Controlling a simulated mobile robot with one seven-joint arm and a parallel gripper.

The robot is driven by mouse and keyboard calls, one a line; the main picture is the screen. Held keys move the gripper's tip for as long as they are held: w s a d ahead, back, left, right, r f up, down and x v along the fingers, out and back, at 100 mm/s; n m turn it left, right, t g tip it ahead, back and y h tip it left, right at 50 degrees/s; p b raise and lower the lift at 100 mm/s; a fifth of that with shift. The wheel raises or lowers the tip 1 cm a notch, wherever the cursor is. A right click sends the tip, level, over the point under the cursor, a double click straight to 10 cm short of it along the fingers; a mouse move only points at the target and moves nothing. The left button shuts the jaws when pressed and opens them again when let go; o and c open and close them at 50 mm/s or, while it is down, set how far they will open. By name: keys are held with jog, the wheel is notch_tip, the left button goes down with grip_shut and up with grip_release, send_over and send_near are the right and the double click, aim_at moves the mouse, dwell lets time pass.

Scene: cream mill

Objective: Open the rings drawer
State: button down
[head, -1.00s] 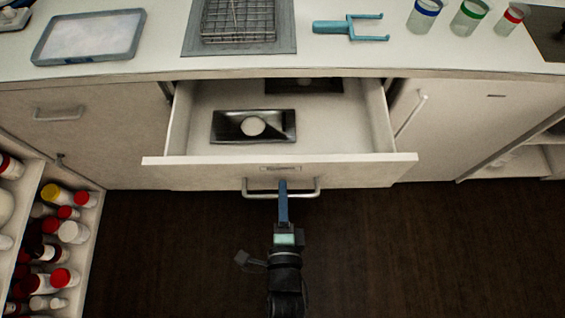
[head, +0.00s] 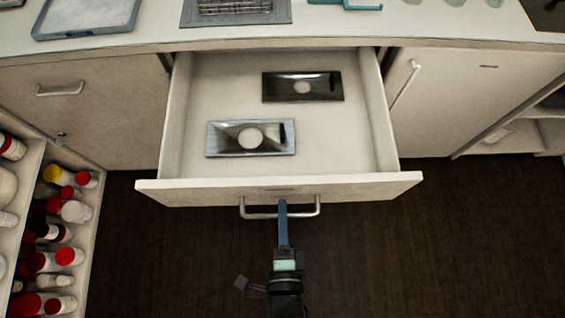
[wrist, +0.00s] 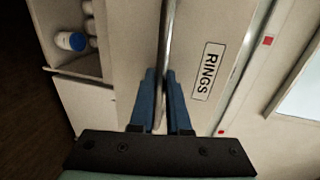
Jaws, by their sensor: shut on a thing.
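The rings drawer (head: 330,190) is pulled well out from under the counter in the head view. Its front carries a label reading RINGS (wrist: 208,70) in the wrist view. My gripper (head: 282,205) is at the drawer's bar handle (head: 312,210). In the wrist view its blue fingers (wrist: 160,85) are shut on the handle bar (wrist: 167,40), one on each side.
A shelf rack with several red- and yellow-capped bottles (head: 68,210) stands at the lower left. A closed cabinet with a handle (head: 430,110) is to the right. A tray (head: 85,20) sits on the counter (head: 330,30). The dark floor (head: 420,260) before the drawer is clear.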

jog(key=c, duration=0.9)
grip_release()
jog(key=v, duration=1.3)
